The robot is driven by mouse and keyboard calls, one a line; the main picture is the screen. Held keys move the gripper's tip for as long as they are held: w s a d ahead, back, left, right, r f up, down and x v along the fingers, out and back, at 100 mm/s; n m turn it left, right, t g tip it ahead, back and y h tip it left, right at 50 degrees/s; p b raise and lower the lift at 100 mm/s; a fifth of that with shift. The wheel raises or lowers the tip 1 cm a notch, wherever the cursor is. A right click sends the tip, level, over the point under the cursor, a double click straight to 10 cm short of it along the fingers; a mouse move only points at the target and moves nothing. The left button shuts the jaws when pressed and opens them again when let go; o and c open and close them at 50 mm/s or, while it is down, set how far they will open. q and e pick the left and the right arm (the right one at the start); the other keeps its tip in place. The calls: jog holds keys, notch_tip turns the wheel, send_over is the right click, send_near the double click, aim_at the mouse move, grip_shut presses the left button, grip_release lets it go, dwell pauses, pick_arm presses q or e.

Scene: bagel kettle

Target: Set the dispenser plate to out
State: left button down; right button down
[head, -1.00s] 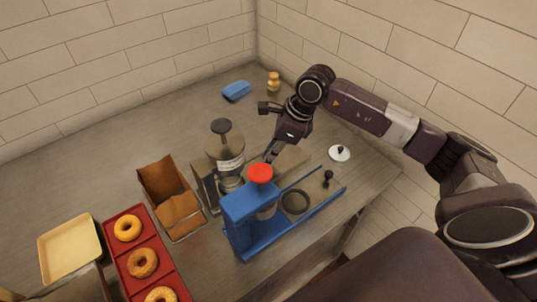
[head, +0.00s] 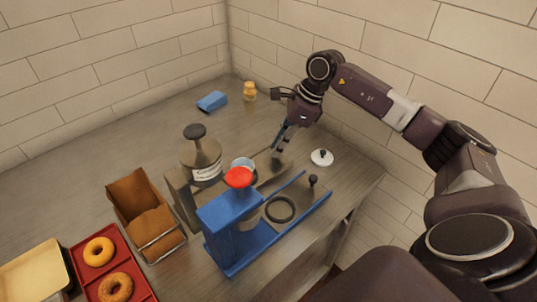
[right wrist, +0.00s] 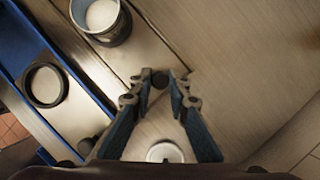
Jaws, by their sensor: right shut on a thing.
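The dispenser is a labelled jar with a black knob on top (head: 203,157), in a grey metal stand. Its flat metal plate (head: 266,169) reaches out to the right. It also shows in the right wrist view as a pale strip (right wrist: 133,48). A cup with pale content (head: 243,164) stands on it, also in the right wrist view (right wrist: 103,20). My right gripper (head: 277,154) is at the plate's outer end. In the right wrist view, its fingertips (right wrist: 162,78) are shut on the small dark knob of the plate (right wrist: 160,82). My left gripper is not in view.
A blue press with a red top (head: 232,217) stands in front, with a black ring (head: 280,209) beside it. A white lid (head: 321,157) lies right of the gripper. A basket (head: 155,230) and a red bagel tray (head: 76,263) are left. The counter behind is mostly clear.

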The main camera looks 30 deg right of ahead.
jog(key=shift+w+d+r, duration=0.1)
jog(key=shift+d+r, duration=0.05)
jog(key=shift+d, duration=0.05)
jog(key=c, duration=2)
grip_release()
jog(key=shift+c, duration=0.2)
jog(key=shift+o, duration=1.1)
jog(key=shift+d, duration=0.1)
jog(key=v, duration=1.2)
